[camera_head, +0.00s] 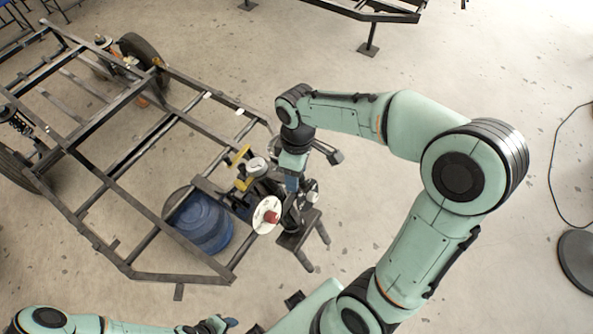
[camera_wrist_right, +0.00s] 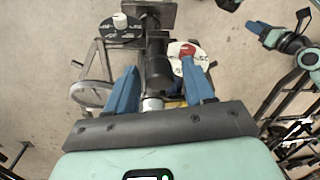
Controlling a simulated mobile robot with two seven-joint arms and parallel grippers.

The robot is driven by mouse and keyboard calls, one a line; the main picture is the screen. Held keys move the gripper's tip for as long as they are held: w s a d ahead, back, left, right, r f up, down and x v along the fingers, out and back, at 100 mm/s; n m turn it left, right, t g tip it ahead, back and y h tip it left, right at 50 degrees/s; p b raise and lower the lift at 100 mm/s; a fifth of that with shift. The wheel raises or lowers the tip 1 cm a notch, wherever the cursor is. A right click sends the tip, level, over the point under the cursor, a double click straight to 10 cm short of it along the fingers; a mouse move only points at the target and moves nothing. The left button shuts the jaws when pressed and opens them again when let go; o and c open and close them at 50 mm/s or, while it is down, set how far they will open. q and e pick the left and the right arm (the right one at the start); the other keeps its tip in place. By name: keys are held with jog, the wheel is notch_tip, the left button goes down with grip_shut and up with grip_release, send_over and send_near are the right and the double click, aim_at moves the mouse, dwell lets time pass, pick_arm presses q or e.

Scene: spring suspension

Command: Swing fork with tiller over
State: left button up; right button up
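A dark assembly, apparently the fork (camera_head: 265,185), stands at the right corner of the metal frame. It carries a yellow part (camera_head: 241,168) and a white disc with a red knob (camera_head: 267,215). In the right wrist view a black cylinder (camera_wrist_right: 157,65), perhaps the tiller, lies between the two blue fingers of my right gripper (camera_wrist_right: 160,88), with visible gaps on both sides. In the head view my right gripper (camera_head: 292,183) points down at this assembly, partly hidden by its own wrist. My left gripper (camera_head: 216,325) is low at the bottom left, away from the fork.
The frame (camera_head: 140,150) fills the left side, with tyres (camera_head: 146,50) at its edges. A blue drum (camera_head: 203,222) stands under the frame's near corner. A dark stand (camera_head: 300,238) is beside the fork. Open floor lies to the right, with a cable and round base (camera_head: 578,262).

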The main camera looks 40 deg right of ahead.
pick_arm(q)
jog(key=shift+w+r+p, duration=0.9)
jog(key=shift+w+r, duration=0.15)
jog(key=shift+r, duration=0.2)
pick_arm(e)
notch_tip(320, 180, up, 13)
jog(key=w+d, duration=0.1)
jog(key=shift+r, duration=0.15)
